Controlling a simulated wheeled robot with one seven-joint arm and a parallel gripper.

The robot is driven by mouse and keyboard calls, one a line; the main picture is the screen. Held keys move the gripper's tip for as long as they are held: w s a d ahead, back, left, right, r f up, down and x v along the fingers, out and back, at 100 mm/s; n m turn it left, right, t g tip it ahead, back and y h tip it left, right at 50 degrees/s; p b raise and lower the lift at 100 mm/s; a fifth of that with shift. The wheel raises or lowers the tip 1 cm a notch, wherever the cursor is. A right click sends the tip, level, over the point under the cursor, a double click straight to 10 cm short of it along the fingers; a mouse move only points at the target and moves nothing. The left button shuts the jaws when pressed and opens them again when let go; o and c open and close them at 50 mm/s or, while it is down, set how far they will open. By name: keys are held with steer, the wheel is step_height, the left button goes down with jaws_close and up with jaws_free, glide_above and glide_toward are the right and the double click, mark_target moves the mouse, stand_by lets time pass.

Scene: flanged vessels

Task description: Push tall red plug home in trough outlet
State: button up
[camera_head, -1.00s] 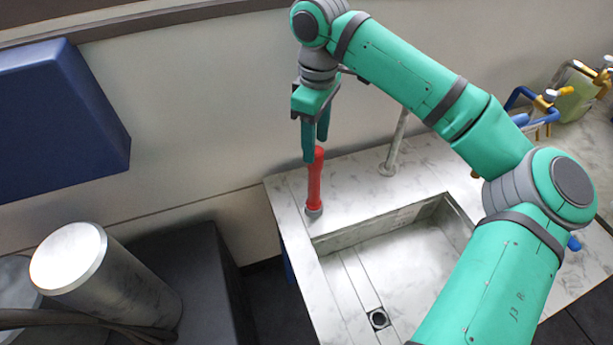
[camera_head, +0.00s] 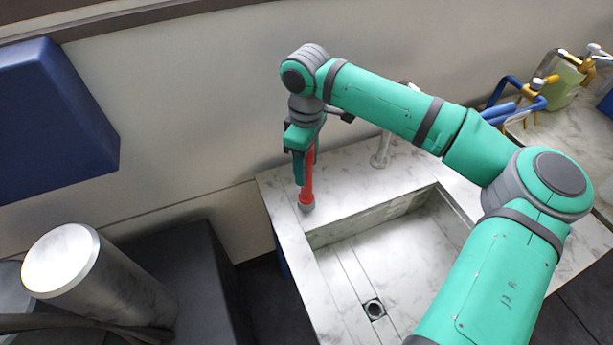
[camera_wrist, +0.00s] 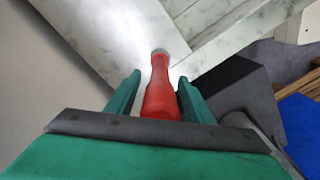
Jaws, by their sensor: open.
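The tall red plug (camera_head: 307,188) stands upright on the marble rim at the back left corner of the trough, its grey foot resting on the rim.
A metal cylinder (camera_head: 85,268) is at the lower left, and a blue panel (camera_head: 55,120) is on the wall.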

steer(key=shift+f, duration=0.45)
jaws_close()
steer(key=shift+r, duration=0.2)
